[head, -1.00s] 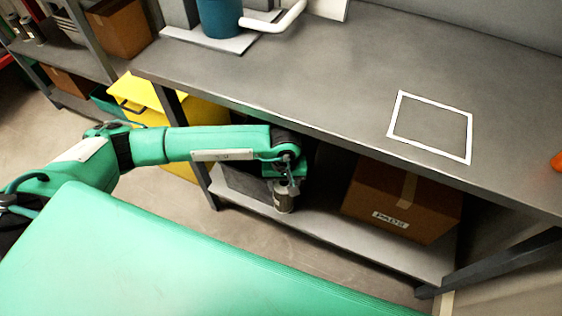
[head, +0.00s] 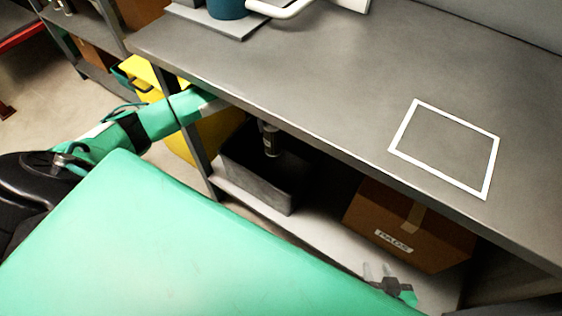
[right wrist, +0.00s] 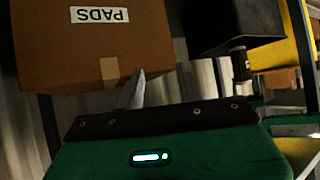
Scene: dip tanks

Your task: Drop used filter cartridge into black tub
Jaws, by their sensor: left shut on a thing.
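The used filter cartridge (head: 271,143) is a small grey cylinder with a dark band. My left gripper (head: 268,128) is shut on it, under the bench top, and holds it upright over the black tub (head: 262,183). The tub stands on the lower shelf; the bench edge hides its far part. The cartridge (right wrist: 240,66) also shows in the right wrist view, near the mouth of the tub (right wrist: 232,22), which appears upside down there. My right gripper (head: 378,270) is low at the front right, empty, with its fingers apart, well away from the tub.
A cardboard box (head: 410,230) marked PADS stands right of the tub on the lower shelf (head: 310,240). A yellow bin (head: 205,138) is behind the bench leg (head: 190,140) on the left. The bench top (head: 320,75) has a white square outline (head: 444,148) and is otherwise largely clear.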

